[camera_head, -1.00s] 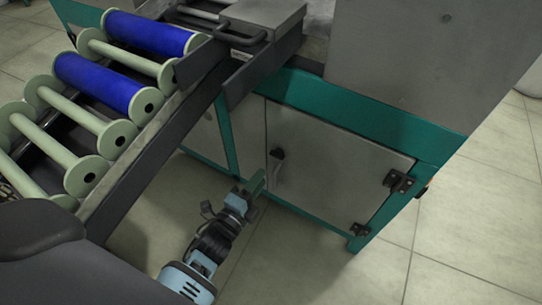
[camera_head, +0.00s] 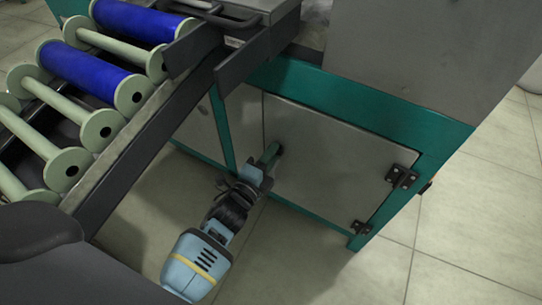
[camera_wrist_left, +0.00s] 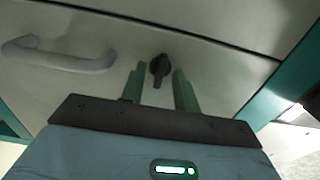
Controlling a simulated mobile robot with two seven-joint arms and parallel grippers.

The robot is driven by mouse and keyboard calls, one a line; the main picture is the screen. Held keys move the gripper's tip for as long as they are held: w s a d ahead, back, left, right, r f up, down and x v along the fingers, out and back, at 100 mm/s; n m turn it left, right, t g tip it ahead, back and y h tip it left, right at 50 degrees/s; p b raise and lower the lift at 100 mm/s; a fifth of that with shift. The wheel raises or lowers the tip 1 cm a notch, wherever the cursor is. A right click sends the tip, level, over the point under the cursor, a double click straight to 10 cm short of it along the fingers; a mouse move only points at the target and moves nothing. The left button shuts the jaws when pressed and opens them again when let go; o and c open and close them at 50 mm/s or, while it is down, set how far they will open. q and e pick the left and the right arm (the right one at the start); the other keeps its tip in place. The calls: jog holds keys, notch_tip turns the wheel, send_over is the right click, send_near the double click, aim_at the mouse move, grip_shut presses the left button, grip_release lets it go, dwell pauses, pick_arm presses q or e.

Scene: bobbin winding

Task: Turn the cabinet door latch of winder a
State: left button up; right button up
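The cabinet door (camera_head: 325,165) of the winder is a grey panel in a green frame, and it is closed. Its small black latch (camera_wrist_left: 160,66) shows in the left wrist view, with its knob roughly in line with the fingers. My left gripper (camera_head: 273,153) reaches the left part of the door and hides the latch in the head view. In the left wrist view its two green fingers (camera_wrist_left: 159,80) are apart, one on each side of the latch. I cannot tell whether they touch it. My right gripper is in neither view.
A grey bar handle (camera_wrist_left: 60,55) is left of the latch in the wrist view. Black hinges (camera_head: 402,176) are on the door's right side. A sloping rack with blue bobbins (camera_head: 85,75) hangs over the left. Tiled floor (camera_head: 460,240) is clear at right.

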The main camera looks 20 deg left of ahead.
pick_arm(q)
jog(key=shift+c, duration=0.4)
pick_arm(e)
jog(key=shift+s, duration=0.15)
pick_arm(q)
grip_shut()
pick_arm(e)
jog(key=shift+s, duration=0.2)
